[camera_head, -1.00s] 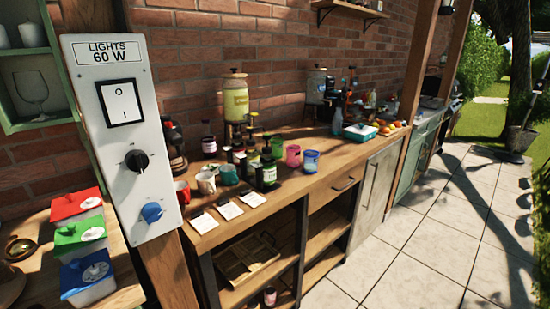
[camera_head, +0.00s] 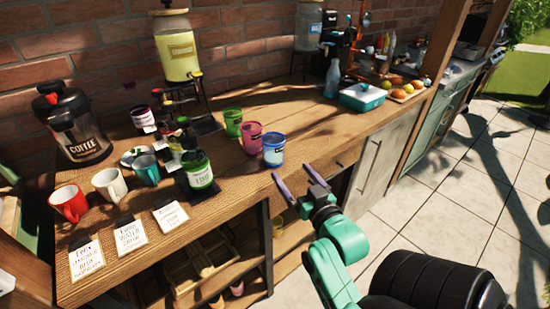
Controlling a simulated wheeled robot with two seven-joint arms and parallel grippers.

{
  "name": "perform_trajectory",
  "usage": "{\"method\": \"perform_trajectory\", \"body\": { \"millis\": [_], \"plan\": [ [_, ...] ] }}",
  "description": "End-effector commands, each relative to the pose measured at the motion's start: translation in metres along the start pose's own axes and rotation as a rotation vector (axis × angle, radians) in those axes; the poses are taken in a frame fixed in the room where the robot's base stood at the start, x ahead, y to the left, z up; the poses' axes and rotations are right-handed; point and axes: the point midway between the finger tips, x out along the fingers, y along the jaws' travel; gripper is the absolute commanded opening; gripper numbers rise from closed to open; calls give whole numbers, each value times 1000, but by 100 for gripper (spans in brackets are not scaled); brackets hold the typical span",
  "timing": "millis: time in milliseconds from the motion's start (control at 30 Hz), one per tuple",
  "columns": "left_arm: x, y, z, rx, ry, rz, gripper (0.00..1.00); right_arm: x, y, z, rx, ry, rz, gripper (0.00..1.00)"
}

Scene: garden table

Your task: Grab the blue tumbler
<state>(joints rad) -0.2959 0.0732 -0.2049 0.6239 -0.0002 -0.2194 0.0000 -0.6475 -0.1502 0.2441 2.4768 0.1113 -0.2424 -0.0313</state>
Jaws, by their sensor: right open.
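The blue tumbler (camera_head: 273,150) stands upright on the wooden counter near its front edge, at the right end of a row with a pink tumbler (camera_head: 251,138) and a green tumbler (camera_head: 233,122). My right gripper (camera_head: 293,180) comes in from the lower right on a green and black arm. Its two purple fingers are apart and empty. They are just in front of the counter's edge, below and a little right of the blue tumbler in the picture, not touching it. My left gripper is out of view.
Dark bottles, including a green-labelled one (camera_head: 197,170), stand left of the tumblers. Red, white and teal mugs, a coffee dispenser (camera_head: 73,125) and paper cards are further left. A teal box (camera_head: 362,97) and fruit are at right. The counter right of the blue tumbler is clear.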

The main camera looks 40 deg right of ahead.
Motion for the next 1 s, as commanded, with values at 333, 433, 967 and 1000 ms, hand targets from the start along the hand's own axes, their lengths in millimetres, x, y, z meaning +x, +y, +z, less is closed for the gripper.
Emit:
{"method": "perform_trajectory", "body": {
  "millis": [333,433,967,1000],
  "plan": [
    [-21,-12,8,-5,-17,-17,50,69,0,-2,-1,-1,-1,100],
    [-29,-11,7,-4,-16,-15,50,86,0,-5,1,-1,-1,100],
    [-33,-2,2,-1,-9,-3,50,119,1,0,-1,-3,0,54],
    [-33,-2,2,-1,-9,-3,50,119,1,0,0,-3,0,39]
  ]
}}
